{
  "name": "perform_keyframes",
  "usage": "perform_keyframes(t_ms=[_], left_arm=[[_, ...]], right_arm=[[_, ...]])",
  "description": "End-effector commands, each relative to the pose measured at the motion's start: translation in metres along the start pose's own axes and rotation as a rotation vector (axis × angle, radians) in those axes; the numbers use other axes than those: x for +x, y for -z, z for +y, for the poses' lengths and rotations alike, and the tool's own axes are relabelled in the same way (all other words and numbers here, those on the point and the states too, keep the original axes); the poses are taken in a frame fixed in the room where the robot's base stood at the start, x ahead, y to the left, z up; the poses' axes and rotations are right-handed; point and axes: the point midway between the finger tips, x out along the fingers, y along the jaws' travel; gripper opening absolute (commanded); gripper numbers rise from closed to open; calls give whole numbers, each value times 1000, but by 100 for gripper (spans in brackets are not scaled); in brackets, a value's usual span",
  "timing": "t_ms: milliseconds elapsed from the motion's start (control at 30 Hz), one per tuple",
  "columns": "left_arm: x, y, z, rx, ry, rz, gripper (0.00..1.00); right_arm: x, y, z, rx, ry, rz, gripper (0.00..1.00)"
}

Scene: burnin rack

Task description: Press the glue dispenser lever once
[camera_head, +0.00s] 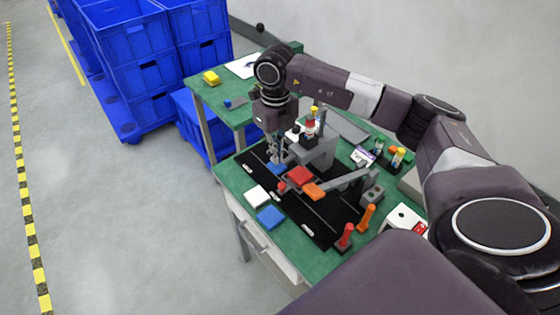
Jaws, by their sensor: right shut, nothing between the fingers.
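The glue dispenser (321,150) looks to be the grey stand on the green table, with a small red bottle with a yellow cap (313,118) on top. A grey bar (345,183) with an orange end (314,191) slants up to the right in front of it; I cannot tell whether this is the lever. My right gripper (277,163) points down, shut and empty, just left of the dispenser, above the black mat. Whether it touches anything is too small to tell. My left gripper is out of view.
A red block (300,175) sits near the dispenser. Red (346,236) and orange (366,217) handles stand at the right. Blue crates (130,50) are stacked behind left.

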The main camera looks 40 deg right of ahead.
Motion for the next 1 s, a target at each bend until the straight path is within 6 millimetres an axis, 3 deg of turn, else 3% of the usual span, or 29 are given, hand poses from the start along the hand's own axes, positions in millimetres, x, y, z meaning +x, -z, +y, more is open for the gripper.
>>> perform_keyframes(t_ms=[1000], left_arm=[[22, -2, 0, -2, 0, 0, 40]], right_arm=[[27, 0, 0, 0, 0, 1, 0]])
